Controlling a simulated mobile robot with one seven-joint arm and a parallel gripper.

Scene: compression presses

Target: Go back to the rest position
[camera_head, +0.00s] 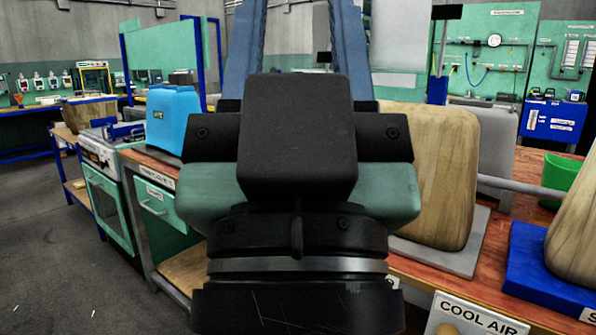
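My gripper (300,20) fills the middle of the head view, seen from behind. Its black and green body is large and close to the camera. Two blue-grey fingers rise from it toward the top edge, with a wide gap between them. I see nothing held in the gap, though the black block hides its lower part and the fingertips run out of the frame. The gripper is raised in front of the wooden-topped bench.
A bench top (527,212) runs behind my gripper. It carries a blue case (174,120), a tan block (432,172) on a grey plate, a blue base (540,275) at right and a green bin (565,178). Open floor (50,250) lies at left.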

